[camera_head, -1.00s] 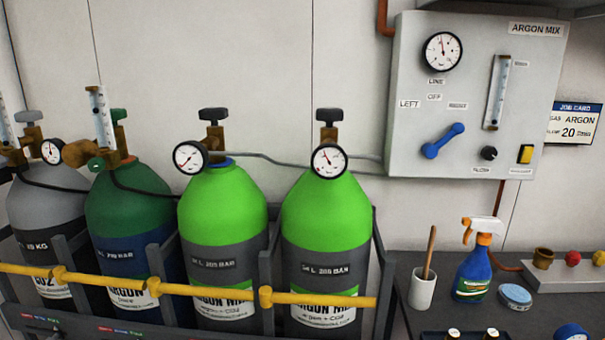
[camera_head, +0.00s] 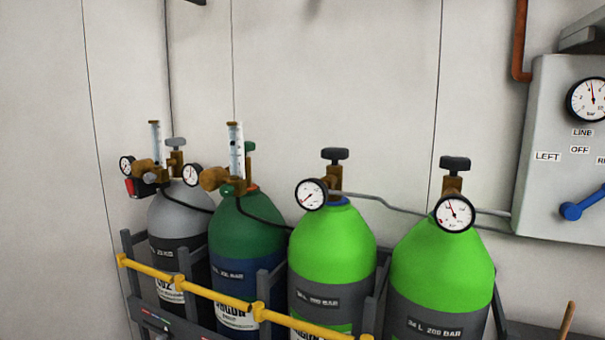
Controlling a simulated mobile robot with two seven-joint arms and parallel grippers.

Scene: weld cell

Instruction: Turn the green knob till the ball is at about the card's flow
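The dark green argon cylinder (camera_head: 248,235) stands second from the left in the rack. Its brass regulator (camera_head: 212,178) carries a clear upright flow tube (camera_head: 236,150) with a scale. The ball in the tube is too small to make out. A round gauge (camera_head: 192,175) is on the regulator's left. The job card is out of view now; the earlier frame shows it reading ARGON 20. Neither of my grippers is in view.
A grey cylinder (camera_head: 180,212) with its own flow tube (camera_head: 155,143) stands at left. Two bright green cylinders (camera_head: 331,245) (camera_head: 443,265) stand at right. A yellow bar (camera_head: 215,293) crosses the rack's front. A grey panel (camera_head: 545,195) with a blue lever is at far right.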

